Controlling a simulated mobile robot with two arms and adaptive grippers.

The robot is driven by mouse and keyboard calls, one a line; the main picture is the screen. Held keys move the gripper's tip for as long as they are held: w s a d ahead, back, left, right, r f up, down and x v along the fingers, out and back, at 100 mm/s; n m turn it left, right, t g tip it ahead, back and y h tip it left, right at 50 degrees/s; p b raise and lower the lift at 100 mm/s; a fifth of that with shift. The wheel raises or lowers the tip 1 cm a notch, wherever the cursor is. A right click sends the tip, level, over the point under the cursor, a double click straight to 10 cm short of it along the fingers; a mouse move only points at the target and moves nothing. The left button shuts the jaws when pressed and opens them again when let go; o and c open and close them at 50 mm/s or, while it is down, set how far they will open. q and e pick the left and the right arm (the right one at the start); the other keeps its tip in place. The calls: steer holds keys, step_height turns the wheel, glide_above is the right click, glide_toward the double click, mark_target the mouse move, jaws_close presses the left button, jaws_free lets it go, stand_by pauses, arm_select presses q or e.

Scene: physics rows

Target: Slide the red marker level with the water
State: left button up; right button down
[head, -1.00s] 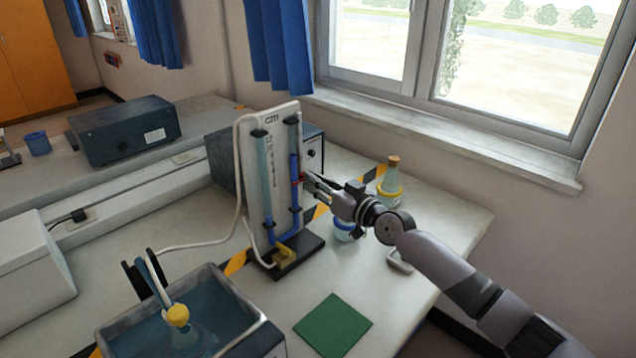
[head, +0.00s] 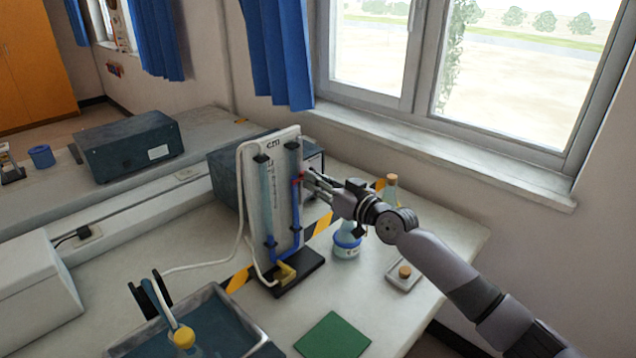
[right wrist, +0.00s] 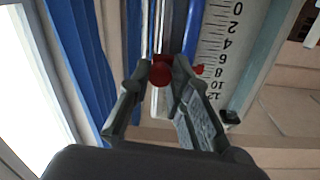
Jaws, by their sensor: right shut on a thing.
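A white manometer board (head: 278,185) with two upright tubes stands on a black base. Blue water (head: 297,215) fills the lower part of the right tube. The red marker (head: 300,176) sits at that tube, at about the top of the blue in the head view. My right gripper (head: 308,178) reaches in from the right and is shut on the marker. In the right wrist view the gripper (right wrist: 160,78) pinches the red marker (right wrist: 161,73), and its red pointer lies near the 8 on the scale (right wrist: 220,50). The exact water level is unclear there. My left gripper is out of view.
A blue-banded flask (head: 347,243) stands close under my right gripper, and a corked flask (head: 391,188) behind it. A small dish (head: 403,277) and green mat (head: 333,337) lie in front. A water bath (head: 225,300) is front left, with a white hose (head: 238,185) nearby.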

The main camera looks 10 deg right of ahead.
steer(key=c, duration=1.5)
jaws_free()
steer(key=shift+o, duration=0.2)
steer(key=v, duration=1.2)
steer(key=shift+f, duration=0.15)
